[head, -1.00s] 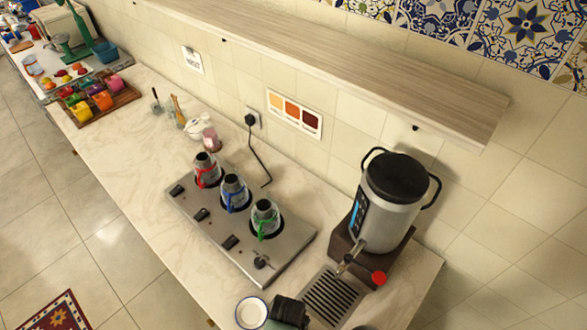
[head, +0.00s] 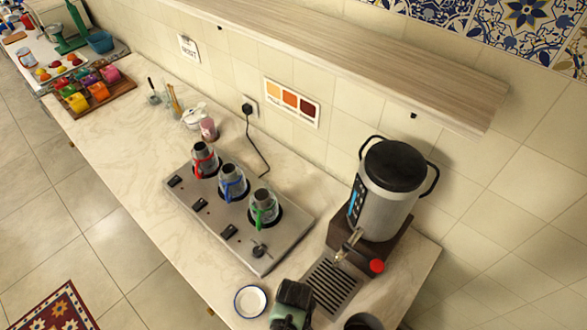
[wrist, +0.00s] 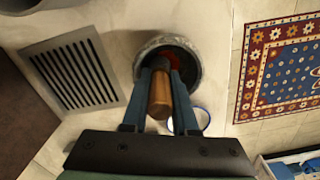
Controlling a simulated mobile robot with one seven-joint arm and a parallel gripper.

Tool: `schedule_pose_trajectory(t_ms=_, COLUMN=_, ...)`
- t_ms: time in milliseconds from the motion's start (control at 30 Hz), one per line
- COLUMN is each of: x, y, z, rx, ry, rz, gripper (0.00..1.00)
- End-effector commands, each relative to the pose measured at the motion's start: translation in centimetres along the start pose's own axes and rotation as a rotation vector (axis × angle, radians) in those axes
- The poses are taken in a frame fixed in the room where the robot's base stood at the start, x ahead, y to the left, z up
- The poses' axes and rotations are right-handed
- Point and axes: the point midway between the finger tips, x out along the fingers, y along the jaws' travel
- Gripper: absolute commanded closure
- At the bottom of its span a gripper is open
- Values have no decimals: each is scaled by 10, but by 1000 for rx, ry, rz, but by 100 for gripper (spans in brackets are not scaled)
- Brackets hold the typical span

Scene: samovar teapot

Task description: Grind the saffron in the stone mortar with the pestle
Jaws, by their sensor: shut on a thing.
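My gripper (wrist: 163,76) is shut on the pestle (wrist: 160,94), a brown, wood-like rod between its two blue-grey fingers. The mortar (wrist: 194,62) is a round grey stone bowl in the wrist view, at and beyond the fingertips. Red saffron (wrist: 174,60) shows inside it. The pestle overlaps the near side of the mortar in that view; I cannot tell if its lower end touches the saffron. In the head view my gripper (head: 291,302) is at the bottom edge, and I cannot make out the mortar or pestle there.
A blue-rimmed white dish (head: 250,302) lies left of my gripper. A drip tray (head: 331,286) and the samovar (head: 388,190) stand to the right. A dark round vessel (head: 363,322) is cut off at the bottom. A burner plate (head: 246,244) holds three pots.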

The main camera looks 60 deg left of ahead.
Motion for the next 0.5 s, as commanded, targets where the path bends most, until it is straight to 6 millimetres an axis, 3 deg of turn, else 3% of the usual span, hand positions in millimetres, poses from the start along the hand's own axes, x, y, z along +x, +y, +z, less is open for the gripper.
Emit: schedule_pose_trajectory(t_ms=500, x=1, y=-17, z=0, rx=-1, ry=4, rz=1, gripper=100)
